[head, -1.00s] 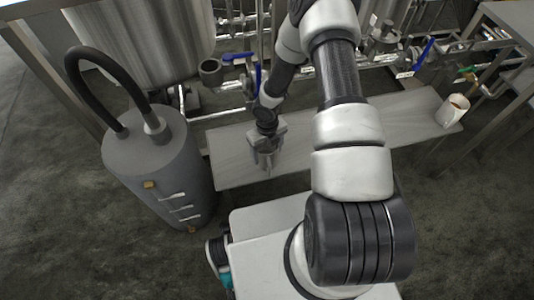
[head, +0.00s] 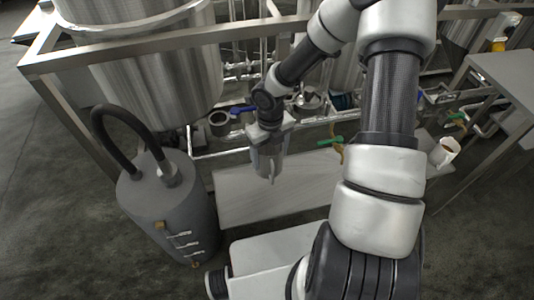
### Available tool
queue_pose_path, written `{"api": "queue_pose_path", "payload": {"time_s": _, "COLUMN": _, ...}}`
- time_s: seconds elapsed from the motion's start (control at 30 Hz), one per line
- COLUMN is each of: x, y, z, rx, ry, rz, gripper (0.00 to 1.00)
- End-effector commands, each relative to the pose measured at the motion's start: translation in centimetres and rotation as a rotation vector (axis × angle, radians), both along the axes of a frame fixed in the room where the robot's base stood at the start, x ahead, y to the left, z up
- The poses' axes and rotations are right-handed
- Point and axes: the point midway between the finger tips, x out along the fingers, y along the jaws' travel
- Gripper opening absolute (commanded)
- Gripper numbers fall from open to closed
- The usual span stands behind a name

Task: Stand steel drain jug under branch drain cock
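My gripper (head: 269,168) points down over the grey shelf, left of its middle. Its fingers are grey and small in the head view, and I cannot tell whether they are apart, closed or holding something. A pale cup-like vessel (head: 444,152) stands upright at the right end of the shelf, well away from my gripper; I cannot tell whether it is the steel drain jug. A green-handled cock (head: 330,142) with a brass-coloured body shows just right of my gripper. Another green handle (head: 458,117) sits on the pipes at the right. Which one is the branch drain cock is not clear.
The low grey shelf (head: 240,200) is bare around my gripper. A grey cylinder (head: 165,205) with a black hose stands at the left. A large steel tank (head: 155,75) and frame rails stand behind. A blue-handled valve (head: 243,109) is near my wrist. A table (head: 508,72) is at the right.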

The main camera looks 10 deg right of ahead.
Motion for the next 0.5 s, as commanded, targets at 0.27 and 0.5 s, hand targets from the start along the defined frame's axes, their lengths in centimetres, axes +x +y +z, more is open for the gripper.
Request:
{"api": "queue_pose_path", "payload": {"time_s": 0.27, "x": 0.2, "y": -0.3, "z": 1.3, "rx": -0.001, "ry": -0.001, "rz": -0.071, "gripper": 0.43}}
{"api": "queue_pose_path", "payload": {"time_s": 0.5, "x": 1.0, "y": -2.0, "z": 4.8, "rx": -0.001, "ry": -0.006, "rz": -0.661, "gripper": 0.43}}
